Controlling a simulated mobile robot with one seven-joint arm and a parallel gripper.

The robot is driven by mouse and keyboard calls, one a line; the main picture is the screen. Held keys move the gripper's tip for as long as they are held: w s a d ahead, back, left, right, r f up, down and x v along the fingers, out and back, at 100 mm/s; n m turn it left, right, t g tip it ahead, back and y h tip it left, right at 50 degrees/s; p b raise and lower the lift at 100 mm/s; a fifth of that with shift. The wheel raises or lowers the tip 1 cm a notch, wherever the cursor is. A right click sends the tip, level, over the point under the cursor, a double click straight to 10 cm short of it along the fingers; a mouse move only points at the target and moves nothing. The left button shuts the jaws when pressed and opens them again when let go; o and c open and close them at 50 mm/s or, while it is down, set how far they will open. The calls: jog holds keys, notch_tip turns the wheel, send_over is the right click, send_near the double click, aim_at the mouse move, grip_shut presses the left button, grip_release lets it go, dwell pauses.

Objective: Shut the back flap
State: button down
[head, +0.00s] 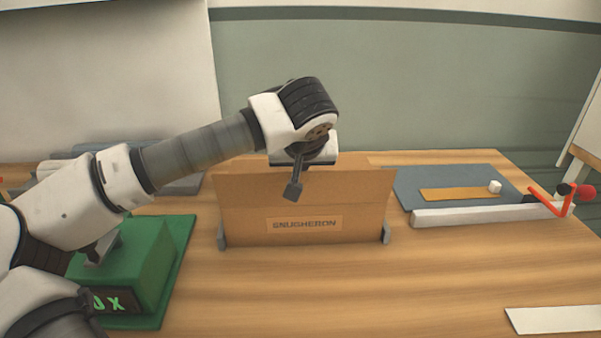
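A cardboard box (250,225) labelled "SNUGHERON" stands on the wooden table in the middle of the head view. A cardboard panel (350,188) rises along its front and hides the inside. A strip of cardboard (365,160) shows just above that panel's top edge at the right; I cannot tell which flap it is. The back flap cannot be made out clearly. I see nothing held.
Grey brackets (386,233) stand at the box's lower corners. A green block (140,265) on a green base is at left, below my arm. A blue-grey mat (415,190) with a white bar (470,216) and red-handled tool (556,200) is at right. The front table is mostly clear.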

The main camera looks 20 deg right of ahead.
jog(key=shift+s+f+b, duration=0.15)
jog(key=shift+f+b, duration=0.15)
jog(key=shift+f, duration=0.05)
dwell(0.4)
jog(key=shift+r, duration=0.15)
